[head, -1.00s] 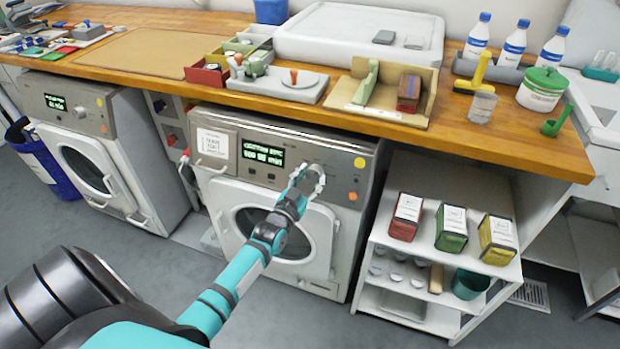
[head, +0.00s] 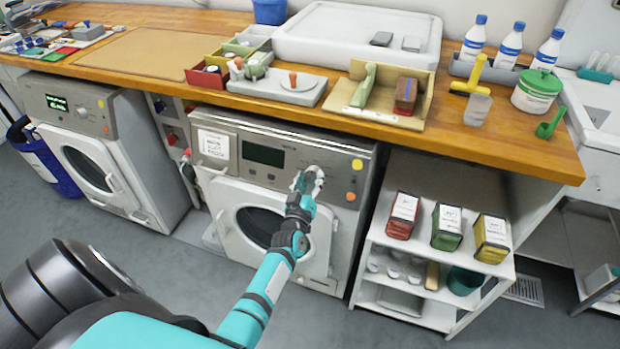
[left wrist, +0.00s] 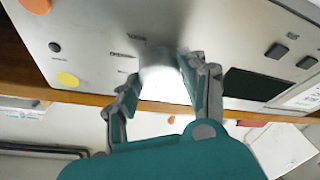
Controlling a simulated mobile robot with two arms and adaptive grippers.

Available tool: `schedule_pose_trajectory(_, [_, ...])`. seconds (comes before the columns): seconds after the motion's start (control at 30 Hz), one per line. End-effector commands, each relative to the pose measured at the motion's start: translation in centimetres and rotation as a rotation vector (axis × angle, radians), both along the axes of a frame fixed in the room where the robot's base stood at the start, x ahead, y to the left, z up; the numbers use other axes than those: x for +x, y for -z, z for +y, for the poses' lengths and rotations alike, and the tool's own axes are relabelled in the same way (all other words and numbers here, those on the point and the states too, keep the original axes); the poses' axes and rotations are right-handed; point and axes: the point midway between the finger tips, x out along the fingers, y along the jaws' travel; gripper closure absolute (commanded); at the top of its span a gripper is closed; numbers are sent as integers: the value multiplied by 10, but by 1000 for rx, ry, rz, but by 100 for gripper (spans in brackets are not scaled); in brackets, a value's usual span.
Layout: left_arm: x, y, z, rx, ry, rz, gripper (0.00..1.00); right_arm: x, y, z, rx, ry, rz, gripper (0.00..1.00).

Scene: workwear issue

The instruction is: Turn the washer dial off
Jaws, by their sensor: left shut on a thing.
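The washer (head: 345,240) stands under the wooden counter. Its display (head: 263,155) is dark, and it also shows dark in the left wrist view (left wrist: 252,84). My left gripper (head: 308,176) is at the control panel, right of the display. In the left wrist view its fingers stand on either side of the pale, shiny dial (left wrist: 165,86) and are shut on it. In the head view the gripper hides the dial, and the dial's pointer cannot be made out. My right gripper is not in view.
Orange (head: 357,165) and yellow (head: 350,196) buttons sit right of the dial. A second washer (head: 160,150) at the left has a lit display. An open shelf with several boxes (head: 447,227) stands to the right. The counter (head: 480,140) overhangs the panel.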

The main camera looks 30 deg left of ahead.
Motion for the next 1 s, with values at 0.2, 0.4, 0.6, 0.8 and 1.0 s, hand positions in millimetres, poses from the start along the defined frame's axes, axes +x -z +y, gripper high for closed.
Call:
schedule_pose_trajectory(0.2, [0,0,0,-42,-13,-9,89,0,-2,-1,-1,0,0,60])
schedule_pose_trajectory(0.4, [0,0,0,-48,-15,-11,89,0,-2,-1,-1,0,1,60])
schedule_pose_trajectory(0.6, [0,0,0,-46,-15,-10,89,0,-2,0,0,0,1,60])
schedule_pose_trajectory(0.8, [0,0,0,-46,-15,-10,33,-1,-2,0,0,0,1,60])
schedule_pose_trajectory(1.0, [0,0,0,-45,-15,-10,33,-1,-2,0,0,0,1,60])
